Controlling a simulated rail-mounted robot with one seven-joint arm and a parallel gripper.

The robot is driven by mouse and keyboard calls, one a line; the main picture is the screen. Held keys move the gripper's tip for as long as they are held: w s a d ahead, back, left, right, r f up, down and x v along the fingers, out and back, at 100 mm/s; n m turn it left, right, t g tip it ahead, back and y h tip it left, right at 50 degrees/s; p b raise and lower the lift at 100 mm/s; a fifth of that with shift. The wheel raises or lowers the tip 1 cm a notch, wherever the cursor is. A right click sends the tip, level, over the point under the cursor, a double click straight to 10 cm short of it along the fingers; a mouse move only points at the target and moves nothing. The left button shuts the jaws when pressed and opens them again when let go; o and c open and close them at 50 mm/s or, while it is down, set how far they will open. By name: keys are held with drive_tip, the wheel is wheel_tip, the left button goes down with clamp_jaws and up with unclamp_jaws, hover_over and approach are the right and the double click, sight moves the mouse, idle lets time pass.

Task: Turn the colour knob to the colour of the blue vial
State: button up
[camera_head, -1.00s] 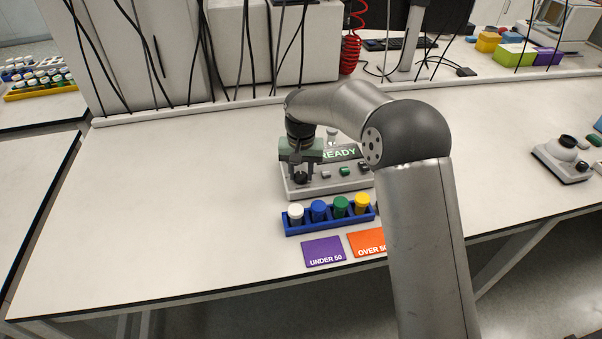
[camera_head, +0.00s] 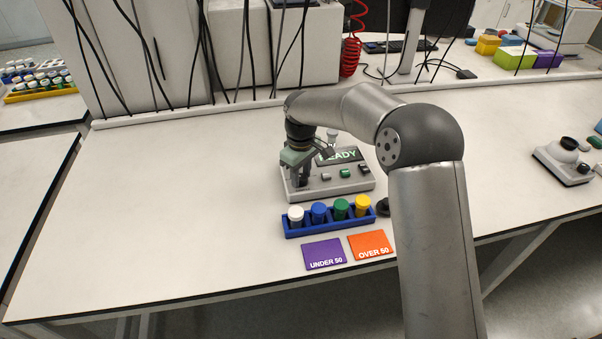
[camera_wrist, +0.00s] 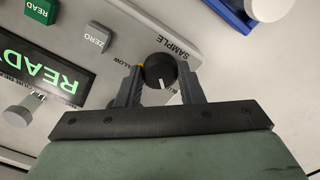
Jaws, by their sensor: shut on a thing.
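The black colour knob (camera_wrist: 160,72) sits on the grey reader box (camera_head: 350,186), at the box's left end in the head view. My gripper (camera_wrist: 163,82) is shut on the knob, one finger on each side, and a white pointer mark shows on the knob. In the head view my gripper (camera_head: 299,178) hides the knob. The blue vial (camera_head: 318,211) stands second from the left in the blue rack (camera_head: 330,226).
The box has a "READY" display (camera_head: 340,156), a green READ button (camera_wrist: 41,10) and a ZERO button (camera_wrist: 95,37). White, green and yellow vials share the rack. Purple "UNDER 50" (camera_head: 325,252) and orange "OVER 50" (camera_head: 370,245) mats lie in front. The table's left side is clear.

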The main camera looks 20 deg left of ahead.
sight(301, 176)
drive_tip(key=shift+r+n, duration=0.1)
drive_tip(key=shift+n, duration=1.1)
drive_tip(key=o, duration=1)
wheel_tip(301, 176, up, 17)
drive_tip(key=shift+r+b, duration=0.2)
drive_tip(key=shift+b, duration=0.15)
